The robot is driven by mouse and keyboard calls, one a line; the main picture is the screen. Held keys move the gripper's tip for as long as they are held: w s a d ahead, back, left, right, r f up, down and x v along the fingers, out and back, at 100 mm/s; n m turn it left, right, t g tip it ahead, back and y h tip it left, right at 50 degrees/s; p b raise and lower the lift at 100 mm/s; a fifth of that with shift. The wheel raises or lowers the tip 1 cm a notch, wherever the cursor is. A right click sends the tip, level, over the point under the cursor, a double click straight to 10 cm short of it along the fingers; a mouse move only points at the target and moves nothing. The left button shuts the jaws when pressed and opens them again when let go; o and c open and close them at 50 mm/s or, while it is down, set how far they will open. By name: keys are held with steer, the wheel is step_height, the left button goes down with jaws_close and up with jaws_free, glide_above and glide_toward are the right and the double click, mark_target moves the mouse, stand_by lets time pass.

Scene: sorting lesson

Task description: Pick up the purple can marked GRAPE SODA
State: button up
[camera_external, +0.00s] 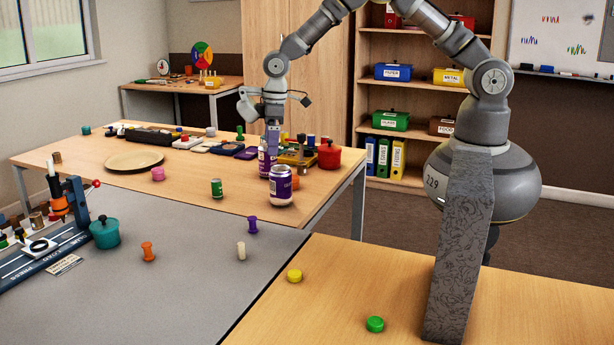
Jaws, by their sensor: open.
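Two purple cans stand on the far wooden table. The larger-looking near can (281,188) is upright, with white bands and an orange mark. The other purple can (262,162) stands just behind it to the left, partly hidden by it. The print is too small to read on either, so I cannot tell which is marked GRAPE SODA. My gripper (272,148) points down, open, directly above or beside the rear can. I cannot tell whether its fingers are around that can or only in front of it.
A red pot (329,155) and a yellow tray (297,158) stand close to the right. Low dark boxes and small pieces line the table's back. The table's front middle has free room.

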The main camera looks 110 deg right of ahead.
mark_target(281, 167)
steer(key=shift+g, duration=0.4)
steer(key=s+f, duration=0.1)
steer(key=f, duration=0.1)
steer(key=s+f, duration=0.1)
steer(key=f, duration=0.2)
steer(key=f+b, duration=0.1)
steer(key=f, duration=0.1)
steer(key=shift+s+d+f, duration=0.25)
steer(key=shift+s+d, duration=0.05)
steer(key=shift+s, duration=0.1)
steer(key=f, duration=0.1)
steer(key=f+b, duration=0.1)
steer(key=f, duration=0.1)
steer(key=f+b, duration=0.1)
steer(key=f, duration=0.1)
steer(key=shift+w+f, duration=0.2)
steer(key=shift+w, duration=0.05)
steer(key=shift+a+r, duration=0.1)
steer(key=c, duration=1.1)
